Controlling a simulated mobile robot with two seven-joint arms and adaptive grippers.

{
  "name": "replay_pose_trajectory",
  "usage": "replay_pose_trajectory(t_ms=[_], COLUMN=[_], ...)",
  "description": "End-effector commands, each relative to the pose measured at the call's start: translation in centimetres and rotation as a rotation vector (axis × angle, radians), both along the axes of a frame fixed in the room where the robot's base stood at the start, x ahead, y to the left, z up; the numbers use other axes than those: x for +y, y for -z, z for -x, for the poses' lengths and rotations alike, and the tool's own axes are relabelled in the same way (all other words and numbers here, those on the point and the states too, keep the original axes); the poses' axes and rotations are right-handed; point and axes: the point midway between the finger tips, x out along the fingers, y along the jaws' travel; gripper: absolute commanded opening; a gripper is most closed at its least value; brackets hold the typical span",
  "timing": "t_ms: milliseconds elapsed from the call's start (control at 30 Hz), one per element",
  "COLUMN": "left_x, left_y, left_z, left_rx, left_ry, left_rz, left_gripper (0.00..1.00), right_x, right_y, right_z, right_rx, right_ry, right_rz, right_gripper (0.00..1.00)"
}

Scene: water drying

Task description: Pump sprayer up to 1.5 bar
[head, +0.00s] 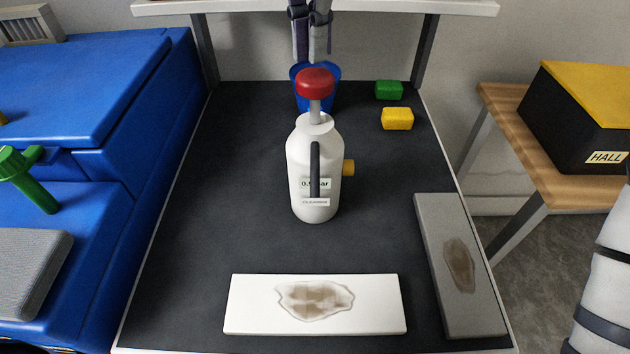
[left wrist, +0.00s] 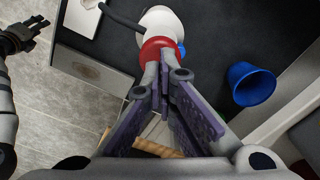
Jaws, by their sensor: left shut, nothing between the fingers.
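A white sprayer bottle (head: 315,165) stands upright mid-table, with a yellow part on its right side. Its red pump knob (head: 314,82) sits on a grey rod raised above the neck. The pressure label (head: 308,184) starts with "0." and is partly hidden by a dark handle or hose. My left gripper (head: 312,58) is shut and empty, its fingertips right at the top of the knob; I cannot tell whether they touch. The knob (left wrist: 160,48) shows at the fingertips in the left wrist view. My right gripper (left wrist: 24,36) is off to the side, its jaw state unclear.
A blue cup (head: 333,86) stands behind the sprayer. A green sponge (head: 389,90) and a yellow sponge (head: 397,118) lie at back right. A stained white board (head: 243,304) lies in front and a stained grey board (head: 436,240) at right. The table's left part is clear.

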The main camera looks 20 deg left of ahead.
Motion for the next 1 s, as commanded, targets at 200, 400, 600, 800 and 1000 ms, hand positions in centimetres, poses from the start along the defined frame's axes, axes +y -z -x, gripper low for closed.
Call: replay_pose_trajectory(t_ms=[200, 400, 600, 800, 1000], left_x=[0.0, 0.0, 0.0, 0.0, 0.0], left_y=[0.4, 1.3, 2.2, 3.1, 4.1], left_z=[0.0, 0.0, 0.0, 0.0, 0.0], left_rx=[0.001, 0.001, 0.001, 0.001, 0.001], left_ry=[0.000, 0.000, 0.000, 0.000, 0.000], left_rz=[-0.001, -0.001, -0.001, -0.001, -0.001], left_gripper=[0.00, 0.00, 0.00, 0.00, 0.00], right_x=[0.0, 0.0, 0.0, 0.0, 0.0], right_y=[0.0, 0.0, 0.0, 0.0, 0.0], right_z=[0.0, 0.0, 0.0, 0.0, 0.0], right_rx=[0.000, 0.000, 0.000, 0.000, 0.001], right_ry=[0.000, 0.000, 0.000, 0.000, 0.000], right_rz=[0.000, 0.000, 0.000, 0.000, 0.000], right_gripper=[0.40, 0.40, 0.40, 0.40, 0.40])
